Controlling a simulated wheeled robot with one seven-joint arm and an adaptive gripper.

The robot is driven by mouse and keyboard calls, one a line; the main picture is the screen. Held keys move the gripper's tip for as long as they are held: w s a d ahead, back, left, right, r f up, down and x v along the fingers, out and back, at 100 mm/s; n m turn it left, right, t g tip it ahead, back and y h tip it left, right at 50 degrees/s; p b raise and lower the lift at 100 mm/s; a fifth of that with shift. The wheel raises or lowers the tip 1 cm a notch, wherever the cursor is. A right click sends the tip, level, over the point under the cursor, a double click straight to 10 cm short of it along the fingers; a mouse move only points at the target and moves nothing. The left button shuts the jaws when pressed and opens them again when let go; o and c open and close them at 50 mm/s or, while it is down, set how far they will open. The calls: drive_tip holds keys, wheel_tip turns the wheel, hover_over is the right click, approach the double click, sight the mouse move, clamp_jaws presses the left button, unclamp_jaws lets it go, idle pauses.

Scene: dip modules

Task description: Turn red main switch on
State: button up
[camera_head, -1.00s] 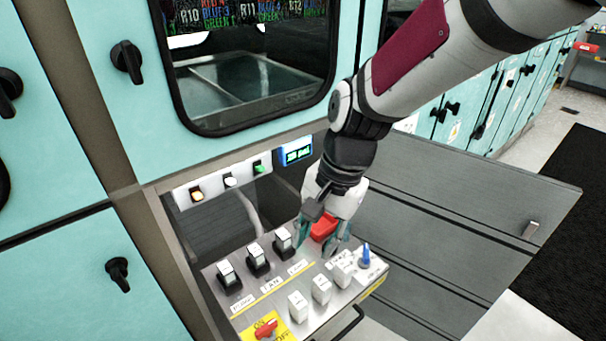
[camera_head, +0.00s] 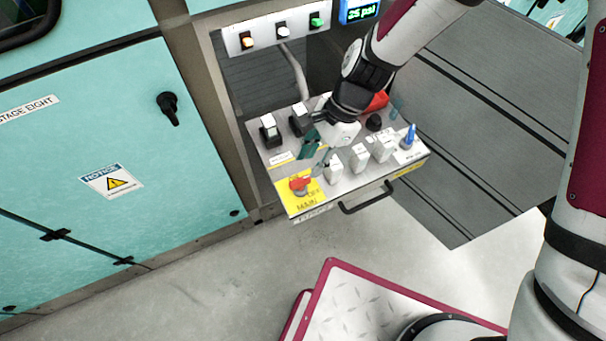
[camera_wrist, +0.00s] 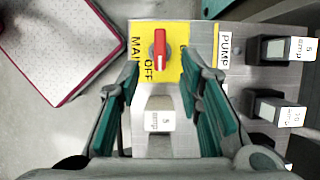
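The red main switch (camera_head: 300,184) is a red rotary knob on a yellow label plate at the front left corner of the control panel (camera_head: 372,186). In the wrist view the red knob (camera_wrist: 160,50) lies ahead of my fingertips, with "OFF" and part of "MAIN" printed beside it. My gripper (camera_head: 318,150) hangs just above the panel, behind and to the right of the knob. In the wrist view my gripper (camera_wrist: 162,75) is open, its two green finger pads apart with nothing held between them. The knob appears between the finger lines, apart from them.
White blocks (camera_head: 360,156), black switches (camera_head: 270,132) and a blue toggle (camera_head: 409,138) stand on the panel. A black handle (camera_head: 368,202) juts from the panel front. Floor ahead is open.

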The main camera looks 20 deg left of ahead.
sight(301, 179)
drive_tip(key=x, duration=0.7)
drive_tip(key=shift+c, duration=0.5)
clamp_jaws()
